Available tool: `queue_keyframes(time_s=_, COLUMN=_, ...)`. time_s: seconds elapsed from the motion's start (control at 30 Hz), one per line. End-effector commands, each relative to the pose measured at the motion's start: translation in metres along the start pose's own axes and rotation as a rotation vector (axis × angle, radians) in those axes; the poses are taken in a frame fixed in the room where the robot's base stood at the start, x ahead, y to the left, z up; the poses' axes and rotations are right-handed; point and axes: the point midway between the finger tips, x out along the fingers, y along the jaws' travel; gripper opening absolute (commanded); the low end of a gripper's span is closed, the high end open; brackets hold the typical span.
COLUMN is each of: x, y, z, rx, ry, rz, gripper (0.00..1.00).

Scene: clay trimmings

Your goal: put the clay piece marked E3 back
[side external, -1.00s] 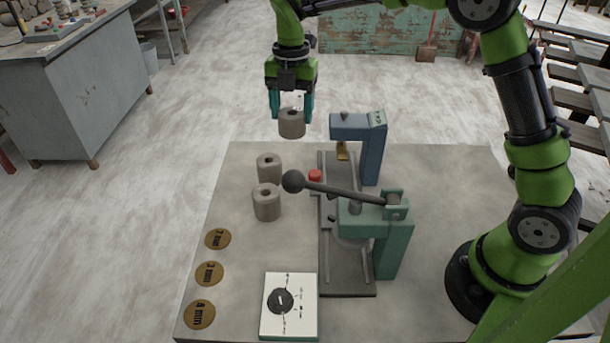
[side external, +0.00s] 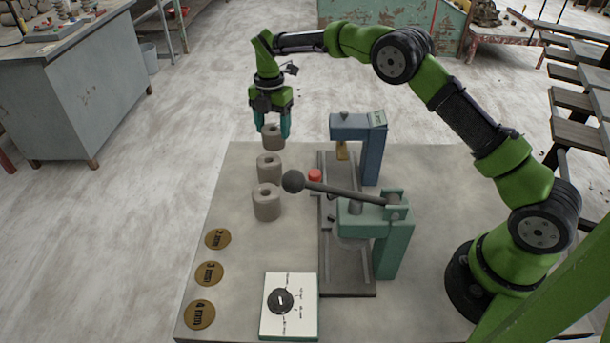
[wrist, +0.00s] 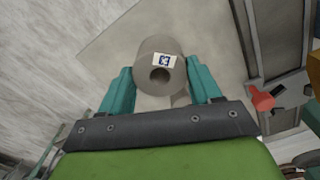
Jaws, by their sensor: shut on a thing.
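My gripper (side external: 271,128) is shut on a grey, hollow clay cylinder (side external: 273,138) near the back edge of the table. In the wrist view this clay piece (wrist: 150,84) sits between the teal fingers, with a white tag (wrist: 164,60) bearing a blue mark too small to read surely. I cannot tell whether its base touches the table. Two similar clay pieces stand upright in front of it: a middle one (side external: 268,170) and a front one (side external: 266,205). No marks can be read on them.
To the right stand a blue press (side external: 360,135) and a green lever press (side external: 392,240), its black-knobbed lever (side external: 335,189) reaching left towards the front piece. Brass discs (side external: 209,273) and a dial box (side external: 289,315) lie in front.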

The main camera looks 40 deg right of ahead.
Motion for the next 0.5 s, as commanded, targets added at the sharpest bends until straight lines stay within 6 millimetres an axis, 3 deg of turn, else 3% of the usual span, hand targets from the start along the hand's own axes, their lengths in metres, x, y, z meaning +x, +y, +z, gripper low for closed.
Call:
queue_keyframes(time_s=0.2, x=0.030, y=0.000, z=-0.001, rx=0.000, ry=0.001, rz=-0.002, gripper=0.17)
queue_keyframes(time_s=0.5, x=0.035, y=0.000, z=0.000, rx=0.000, ry=0.000, rz=0.002, gripper=0.17)
